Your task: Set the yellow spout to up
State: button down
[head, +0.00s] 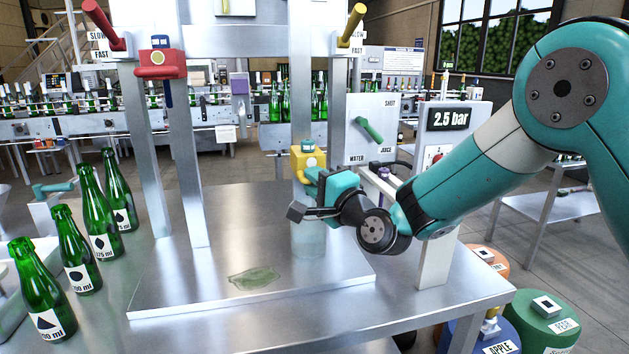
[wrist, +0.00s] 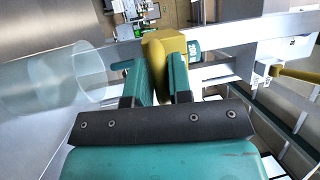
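The yellow spout (head: 306,155) is a small yellow block with a round fitting on a metal post in the head view. In the wrist view, the yellow spout (wrist: 165,46) is at the top middle. My gripper (wrist: 160,72) has its two teal fingers on either side of a yellow part of it, which fills the narrow gap between them. In the head view, my gripper (head: 314,190) is just below and right of the yellow block and hides its lower part. A clear cylinder (head: 309,240) stands below; it also shows at left in the wrist view (wrist: 85,78).
A red spout (head: 160,62) is on the left post. Several green bottles (head: 75,250) stand at the left. A steel plate (head: 220,215) with a green puddle (head: 254,278) covers the table. A panel reading 2.5 bar (head: 448,118) stands behind my arm.

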jog(key=shift+r, duration=0.15)
notch_tip(320, 180, up, 21)
jog(key=p, duration=1.5)
jog(key=shift+r, duration=0.2)
jog(key=c, duration=1.2)
grip_release()
jog(key=shift+o, duration=0.5)
jog(key=shift+f, duration=0.15)
jog(key=shift+f, duration=0.15)
